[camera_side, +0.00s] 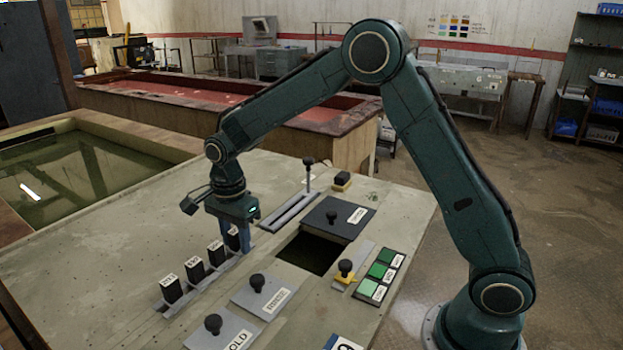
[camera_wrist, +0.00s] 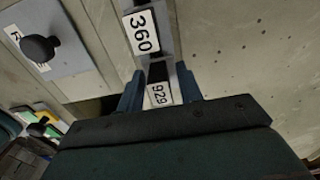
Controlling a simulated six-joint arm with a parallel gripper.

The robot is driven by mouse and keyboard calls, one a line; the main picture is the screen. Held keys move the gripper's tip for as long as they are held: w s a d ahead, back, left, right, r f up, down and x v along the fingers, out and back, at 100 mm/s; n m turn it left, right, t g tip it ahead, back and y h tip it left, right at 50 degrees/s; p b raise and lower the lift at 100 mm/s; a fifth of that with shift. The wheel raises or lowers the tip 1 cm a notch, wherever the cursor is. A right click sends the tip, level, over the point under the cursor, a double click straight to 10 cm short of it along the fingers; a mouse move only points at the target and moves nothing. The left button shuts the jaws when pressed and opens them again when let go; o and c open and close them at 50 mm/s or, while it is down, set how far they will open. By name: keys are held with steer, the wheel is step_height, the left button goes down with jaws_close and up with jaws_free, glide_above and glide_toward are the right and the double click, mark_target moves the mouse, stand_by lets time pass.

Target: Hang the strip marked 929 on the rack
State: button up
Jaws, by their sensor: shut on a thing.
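The strip marked 929 (camera_wrist: 160,92) is dark with a white label. In the wrist view it sits between the two blue fingers of my gripper (camera_wrist: 160,86), which is shut on it. In the side view my gripper (camera_side: 236,240) points down at the far end of a row of dark strips, and the held strip (camera_side: 233,238) is partly hidden by the fingers. The row stands upright along a grey rail (camera_side: 190,292). The strip marked 360 (camera_wrist: 141,32) is the neighbour of 929. I cannot tell whether 929 rests in the rail. Which fixture is the rack is unclear.
A grey slotted bar (camera_side: 290,210) with a black-knobbed post lies right of my gripper. A dark square opening (camera_side: 308,254), knobbed plates (camera_side: 264,298) and green buttons (camera_side: 377,272) are nearer the arm's base. A liquid-filled basin (camera_side: 70,185) is at left. The table's left part is bare.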

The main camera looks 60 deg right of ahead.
steer(key=o, duration=0.9)
steer(key=shift+r, duration=3.45)
steer(key=shift+r, duration=0.1)
